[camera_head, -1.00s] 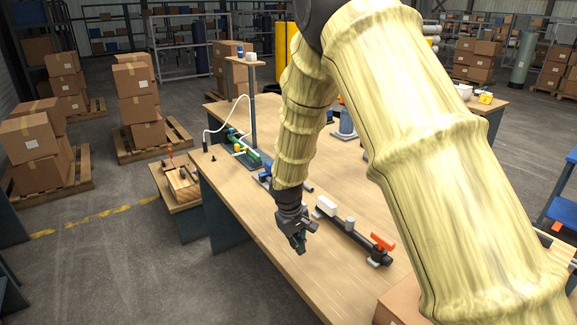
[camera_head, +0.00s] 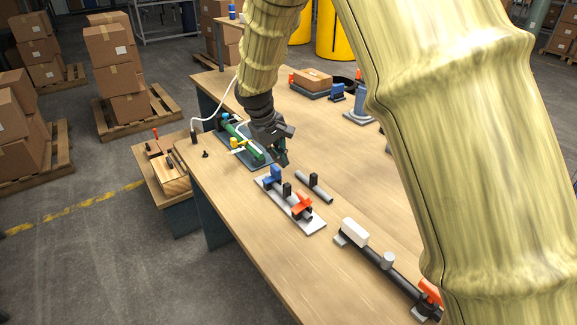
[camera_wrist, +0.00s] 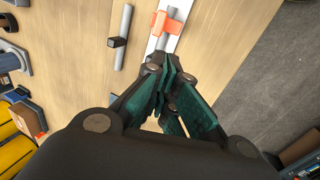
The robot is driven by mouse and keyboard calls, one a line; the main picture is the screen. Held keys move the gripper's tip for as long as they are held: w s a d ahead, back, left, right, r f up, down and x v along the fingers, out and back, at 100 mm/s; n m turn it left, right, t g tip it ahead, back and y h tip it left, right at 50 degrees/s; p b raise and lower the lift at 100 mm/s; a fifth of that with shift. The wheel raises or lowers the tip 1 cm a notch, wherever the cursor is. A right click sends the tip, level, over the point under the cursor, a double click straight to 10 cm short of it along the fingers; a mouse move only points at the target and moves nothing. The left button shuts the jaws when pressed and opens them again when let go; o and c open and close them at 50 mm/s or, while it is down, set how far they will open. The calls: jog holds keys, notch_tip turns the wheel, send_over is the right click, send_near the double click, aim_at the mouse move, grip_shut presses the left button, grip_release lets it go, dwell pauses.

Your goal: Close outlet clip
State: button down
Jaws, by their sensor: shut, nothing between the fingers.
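A grey plate (camera_head: 315,222) on the wooden bench carries a blue clip (camera_head: 275,174), a black block (camera_head: 287,188) and an orange clip (camera_head: 302,203). Which of these is the outlet clip I cannot tell. The orange clip also shows in the wrist view (camera_wrist: 166,24), beyond my fingertips. My gripper (camera_head: 283,160) is shut and empty, just behind the blue clip and beside a green assembly (camera_head: 240,138). In the wrist view its teal-padded fingers (camera_wrist: 160,72) meet and hide part of the plate.
A grey tube with a black block (camera_head: 315,186) lies right of the plate. A dark pipe with a white box (camera_head: 354,231) and an orange handle (camera_head: 430,291) lies nearer. A white hose (camera_head: 215,116) arches behind the green assembly. The bench's front left is bare.

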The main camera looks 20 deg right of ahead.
jog(key=p, duration=0.4)
send_over(300, 191)
jog(key=s+a, duration=0.1)
notch_tip(300, 191, down, 10)
jog(key=shift+a+r, duration=0.15)
jog(key=shift+r, duration=0.1)
jog(key=shift+x, duration=1)
jog(key=shift+w+a+f, duration=0.1)
jog(key=shift+w+f, duration=0.25)
jog(key=shift+s+r, duration=0.1)
jog(key=shift+s, duration=0.1)
jog(key=shift+w, duration=0.1)
